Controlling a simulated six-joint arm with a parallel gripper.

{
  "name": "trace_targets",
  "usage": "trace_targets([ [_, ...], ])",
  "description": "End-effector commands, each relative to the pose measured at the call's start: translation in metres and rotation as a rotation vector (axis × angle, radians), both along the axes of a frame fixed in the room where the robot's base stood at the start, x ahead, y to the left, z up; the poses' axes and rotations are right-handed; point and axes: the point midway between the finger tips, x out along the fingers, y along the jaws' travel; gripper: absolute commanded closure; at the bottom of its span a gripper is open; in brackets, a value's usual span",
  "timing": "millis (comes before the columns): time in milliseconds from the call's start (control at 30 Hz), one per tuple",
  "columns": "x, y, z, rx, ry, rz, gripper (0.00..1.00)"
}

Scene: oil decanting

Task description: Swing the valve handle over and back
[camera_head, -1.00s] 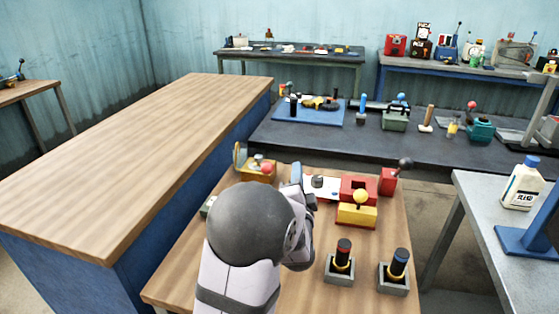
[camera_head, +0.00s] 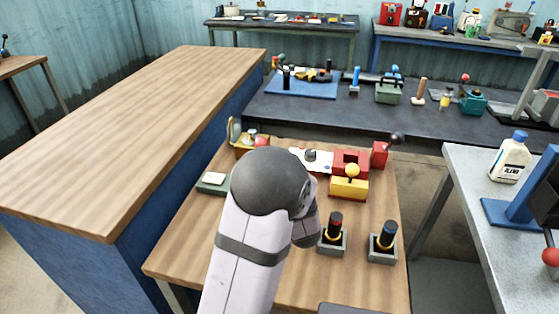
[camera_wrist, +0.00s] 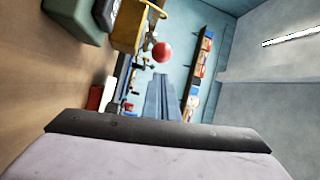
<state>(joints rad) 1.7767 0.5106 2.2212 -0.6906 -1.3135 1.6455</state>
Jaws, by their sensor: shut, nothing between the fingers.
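I cannot tell which lever is the valve handle. On the wooden bench, a yellow fixture with a red ball (camera_head: 262,141) stands at the back left, partly behind my arm. In the wrist view, its yellow bracket (camera_wrist: 128,25) and red ball (camera_wrist: 162,52) show just beyond my fingertips. My gripper (camera_wrist: 161,80) is shut and empty, apart from the ball as far as I can see. In the head view my arm hides the gripper. A yellow box with a yellow ball knob (camera_head: 351,171) and a red box with a dark ball lever (camera_head: 392,139) stand to the right.
A green box (camera_head: 213,182) lies at the bench's left. A white bottle (camera_head: 510,158) is on the grey table. The long wooden counter (camera_head: 150,130) is bare.

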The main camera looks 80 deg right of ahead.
Motion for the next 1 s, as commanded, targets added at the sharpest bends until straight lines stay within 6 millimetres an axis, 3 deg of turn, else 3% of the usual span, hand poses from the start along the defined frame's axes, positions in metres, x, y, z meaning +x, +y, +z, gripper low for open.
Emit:
trace_targets([
  [200, 0.016, -0.030, 0.003, 0.000, 0.000, 0.002, 1.00],
  [400, 0.024, -0.047, 0.004, 0.000, 0.000, 0.000, 1.00],
  [1000, 0.027, -0.051, 0.004, 0.001, 0.001, -0.006, 1.00],
])
